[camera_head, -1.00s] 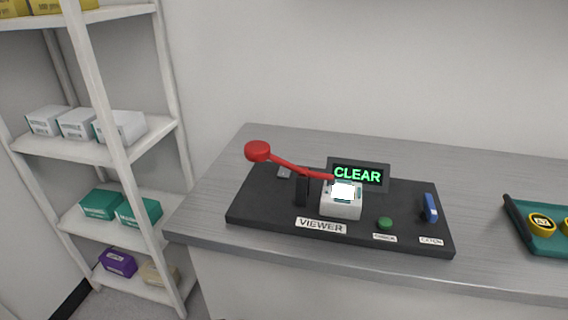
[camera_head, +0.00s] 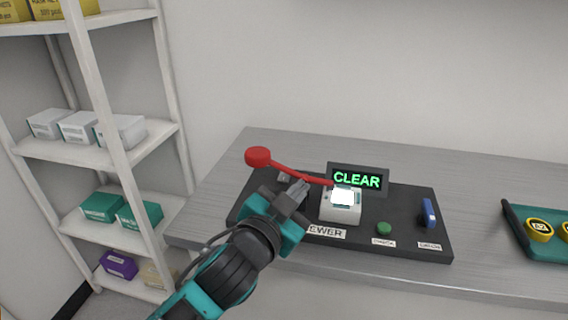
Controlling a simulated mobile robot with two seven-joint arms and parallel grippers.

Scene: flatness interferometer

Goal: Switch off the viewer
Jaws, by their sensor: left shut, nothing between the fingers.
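The viewer is a black board (camera_head: 405,205) on the grey counter, with a white block (camera_head: 341,209) whose top glows bright. A red lever (camera_head: 298,174) with a round red knob (camera_head: 257,157) reaches out to the left above the board. A dark display (camera_head: 358,179) behind the block reads "CLEAR" in green. My left gripper (camera_head: 303,186) is shut and empty, just below the lever's arm and left of the white block; I cannot tell whether it touches the lever. It hides part of the "VIEWER" label (camera_head: 326,232). My right gripper is not in view.
A green button (camera_head: 384,228) and a blue switch (camera_head: 429,213) sit at the board's right. A teal tray (camera_head: 520,232) with yellow round items (camera_head: 540,229) stands at the far right. A white shelf (camera_head: 90,150) with boxes stands at the left.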

